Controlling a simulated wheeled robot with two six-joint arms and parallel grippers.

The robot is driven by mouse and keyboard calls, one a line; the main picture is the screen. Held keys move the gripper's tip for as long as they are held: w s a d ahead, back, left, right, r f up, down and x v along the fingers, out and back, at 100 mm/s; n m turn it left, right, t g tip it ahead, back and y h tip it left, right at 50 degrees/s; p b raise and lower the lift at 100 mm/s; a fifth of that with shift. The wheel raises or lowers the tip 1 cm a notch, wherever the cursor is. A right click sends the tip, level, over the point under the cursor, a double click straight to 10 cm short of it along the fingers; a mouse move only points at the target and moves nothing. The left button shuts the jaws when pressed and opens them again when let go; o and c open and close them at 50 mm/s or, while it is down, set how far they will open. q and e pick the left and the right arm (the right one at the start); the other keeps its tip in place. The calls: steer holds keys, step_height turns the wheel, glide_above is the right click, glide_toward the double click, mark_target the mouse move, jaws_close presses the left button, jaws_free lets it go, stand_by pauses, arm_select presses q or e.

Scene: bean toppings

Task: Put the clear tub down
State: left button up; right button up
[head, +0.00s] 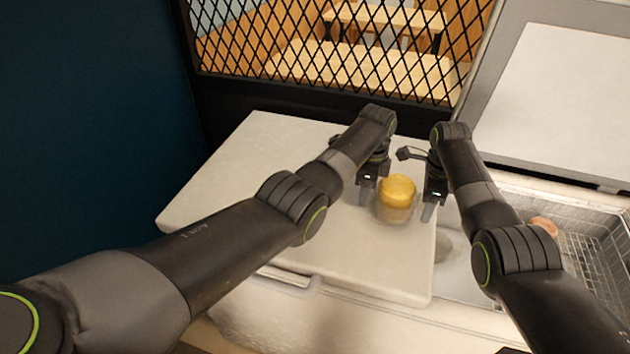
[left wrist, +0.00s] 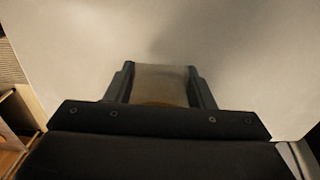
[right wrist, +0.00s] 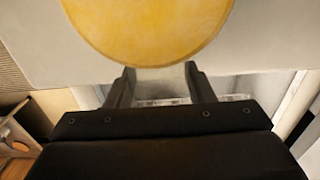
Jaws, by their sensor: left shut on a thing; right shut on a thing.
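The clear tub (head: 394,216) with yellow contents or a yellow top (head: 397,191) is between my two grippers, over the right part of the pale board. It looks upright; I cannot tell whether its base touches the board. My left gripper (head: 367,193) is shut on its left side; the left wrist view shows the cloudy tub wall (left wrist: 160,82) between the fingers. My right gripper (head: 430,208) is at its right side, shut on what looks like the tub's clear wall. The round yellow surface (right wrist: 148,25) fills the top of the right wrist view.
The pale board (head: 250,190) is bare to the left of the tub. A wire basket (head: 590,255) with a small orange-brown item (head: 544,226) stands in the right-hand well. A black mesh screen (head: 320,45) rises behind the board, and a raised lid (head: 555,90) at back right.

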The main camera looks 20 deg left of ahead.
arm_select(q)
steer(key=shift+f+b, duration=0.6)
steer(key=shift+f, duration=0.1)
arm_select(e)
steer(key=shift+f, duration=0.7)
arm_select(q)
steer(key=o, duration=1)
steer(key=shift+r, duration=0.1)
steer(key=shift+c, duration=0.2)
arm_select(e)
steer(key=o, duration=1)
steer(key=shift+r, duration=0.1)
steer(key=shift+c, duration=0.2)
arm_select(q)
step_height(320, 180, up, 11)
arm_select(e)
steer(key=shift+r, duration=0.1)
arm_select(q)
steer(key=shift+r, duration=0.5)
arm_select(e)
step_height(320, 180, up, 12)
steer(key=shift+f, duration=0.1)
